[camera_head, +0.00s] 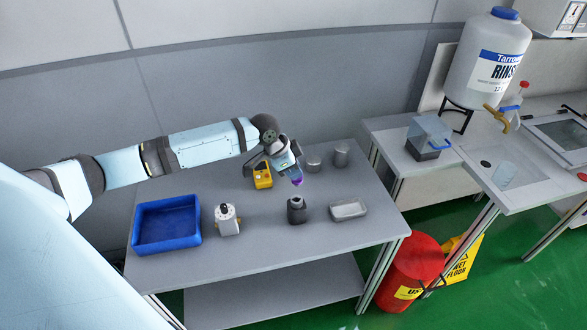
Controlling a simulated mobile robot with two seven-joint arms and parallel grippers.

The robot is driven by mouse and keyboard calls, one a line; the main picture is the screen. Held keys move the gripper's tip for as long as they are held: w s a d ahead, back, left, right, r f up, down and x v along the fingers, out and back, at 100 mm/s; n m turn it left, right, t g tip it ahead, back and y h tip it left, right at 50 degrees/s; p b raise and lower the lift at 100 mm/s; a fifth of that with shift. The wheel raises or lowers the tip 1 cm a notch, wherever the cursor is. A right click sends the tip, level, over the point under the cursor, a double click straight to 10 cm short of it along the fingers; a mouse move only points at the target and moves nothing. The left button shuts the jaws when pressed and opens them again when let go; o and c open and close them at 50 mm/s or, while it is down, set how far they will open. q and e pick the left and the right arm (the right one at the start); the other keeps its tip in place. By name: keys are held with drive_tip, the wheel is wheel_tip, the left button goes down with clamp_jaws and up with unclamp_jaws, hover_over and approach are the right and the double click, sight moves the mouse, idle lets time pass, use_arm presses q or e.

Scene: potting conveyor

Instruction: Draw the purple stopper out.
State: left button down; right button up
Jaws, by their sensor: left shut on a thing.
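My left gripper (294,177) is above the middle of the grey table, shut on the purple stopper (297,182). The stopper points down from the fingertips. My right gripper is not in view.
On the grey table (265,235) are a blue tray (137,233), a white device (227,221), a yellow device (262,177), a metal dish (348,209) and two grey cylinders (341,154). A red bin (411,272) stands beside the table's right end. The table's front is clear.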

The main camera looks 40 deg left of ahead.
use_arm(q)
wheel_tip(320, 180, up, 3)
drive_tip(key=p, duration=0.2)
drive_tip(key=shift+r+p, duration=0.15)
drive_tip(key=shift+p, duration=0.2)
drive_tip(key=shift+r+p, duration=0.8)
drive_tip(key=shift+p, duration=0.05)
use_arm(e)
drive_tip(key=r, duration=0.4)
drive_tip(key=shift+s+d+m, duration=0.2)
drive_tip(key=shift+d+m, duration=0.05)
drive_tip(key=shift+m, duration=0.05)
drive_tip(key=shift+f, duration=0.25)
